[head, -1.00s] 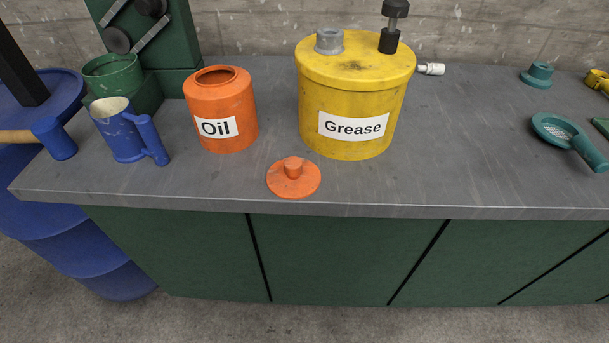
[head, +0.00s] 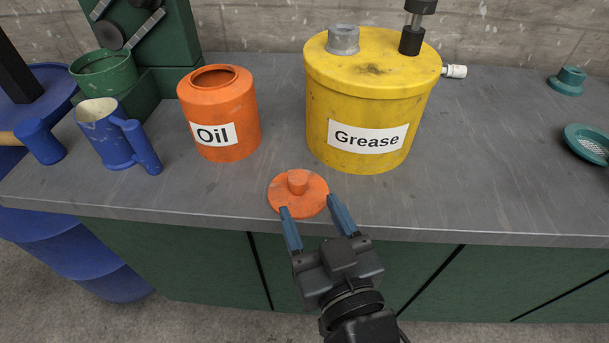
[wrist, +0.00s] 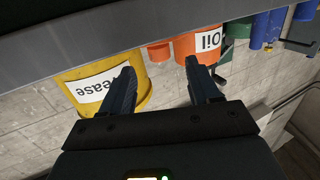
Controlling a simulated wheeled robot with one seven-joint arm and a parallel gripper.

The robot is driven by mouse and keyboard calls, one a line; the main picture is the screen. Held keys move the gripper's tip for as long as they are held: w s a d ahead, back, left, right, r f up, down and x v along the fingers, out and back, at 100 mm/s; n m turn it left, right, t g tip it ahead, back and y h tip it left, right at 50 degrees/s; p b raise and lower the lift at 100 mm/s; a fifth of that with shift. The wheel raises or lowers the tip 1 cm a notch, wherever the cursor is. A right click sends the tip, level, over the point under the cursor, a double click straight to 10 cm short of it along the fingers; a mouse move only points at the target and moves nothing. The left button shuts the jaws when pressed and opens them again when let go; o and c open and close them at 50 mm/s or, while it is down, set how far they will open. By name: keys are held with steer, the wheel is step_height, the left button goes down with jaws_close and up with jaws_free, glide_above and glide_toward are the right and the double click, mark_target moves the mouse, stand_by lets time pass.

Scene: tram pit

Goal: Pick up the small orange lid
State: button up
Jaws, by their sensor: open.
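The small orange lid (head: 298,184) lies flat on the grey bench near its front edge, with its round knob facing up. It stands in front of the gap between the orange Oil can (head: 222,110) and the yellow Grease can (head: 365,105). My gripper (head: 308,203) is open and empty, reaching in from the front with its two blue fingers spread at the lid's near edge. I cannot tell whether they touch it. In the wrist view, which is upside down, an orange piece that looks like the lid (wrist: 159,51) shows between the two cans, beyond the fingertips.
A blue mug (head: 107,137) and a green container (head: 105,72) stand at the left. A teal strainer (head: 590,147) and small teal piece (head: 568,80) are at the right. A white fitting juts from the Grease can. The bench right of the lid is clear.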

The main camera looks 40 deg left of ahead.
mark_target(301, 186)
steer(key=x, duration=0.4)
steer(key=p+x, duration=0.1)
steer(key=x, duration=0.1)
steer(key=shift+w+a+r, duration=0.1)
steer(key=shift+r, duration=0.25)
steer(key=shift+w+a+f, duration=0.1)
steer(key=shift+w+a, duration=0.3)
steer(key=shift+a, duration=0.1)
steer(key=c, duration=1)
